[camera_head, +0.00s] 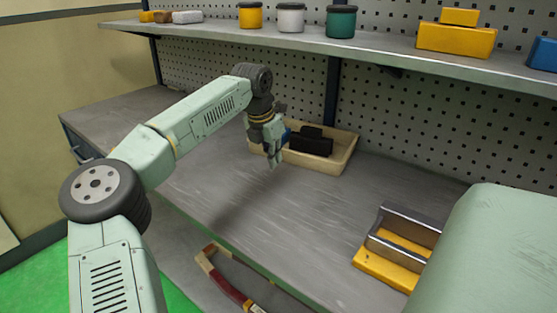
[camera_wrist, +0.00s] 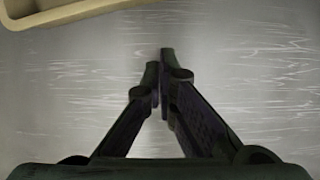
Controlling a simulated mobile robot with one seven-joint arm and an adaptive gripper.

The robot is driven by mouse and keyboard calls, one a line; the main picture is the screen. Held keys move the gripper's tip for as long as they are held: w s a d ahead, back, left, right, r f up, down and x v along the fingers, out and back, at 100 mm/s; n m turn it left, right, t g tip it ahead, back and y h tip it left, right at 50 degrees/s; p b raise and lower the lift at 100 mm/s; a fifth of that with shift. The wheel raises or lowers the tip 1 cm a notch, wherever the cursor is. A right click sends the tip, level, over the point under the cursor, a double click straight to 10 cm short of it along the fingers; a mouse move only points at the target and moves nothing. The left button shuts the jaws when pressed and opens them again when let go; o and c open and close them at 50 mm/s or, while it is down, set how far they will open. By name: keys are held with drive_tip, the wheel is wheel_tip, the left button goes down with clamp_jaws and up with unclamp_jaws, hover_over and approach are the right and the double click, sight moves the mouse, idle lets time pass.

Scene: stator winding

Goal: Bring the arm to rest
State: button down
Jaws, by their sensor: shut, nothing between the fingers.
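My gripper (camera_head: 275,163) hangs at the end of my outstretched arm, above the grey workbench (camera_head: 250,210), in front of the cream tray. It points down and is clear of the bench top. In the wrist view my gripper (camera_wrist: 161,65) has its two dark fingers drawn together at the tips, with nothing between them. Bare scratched metal lies beneath it, and a corner of the tray (camera_wrist: 75,12) shows at the upper left.
The cream tray (camera_head: 345,155) holds a black part (camera_head: 311,142). A yellow fixture with a metal channel (camera_head: 400,238) stands at the right. A shelf (camera_head: 380,48) carries jars and yellow blocks above. A red-handled tool (camera_head: 230,285) lies low in front. The middle bench is clear.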

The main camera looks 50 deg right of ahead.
drive_tip(key=b+v, duration=0.1)
drive_tip(key=v, duration=0.7)
drive_tip(key=shift+d+r, duration=0.2)
drive_tip(key=shift+d, duration=0.05)
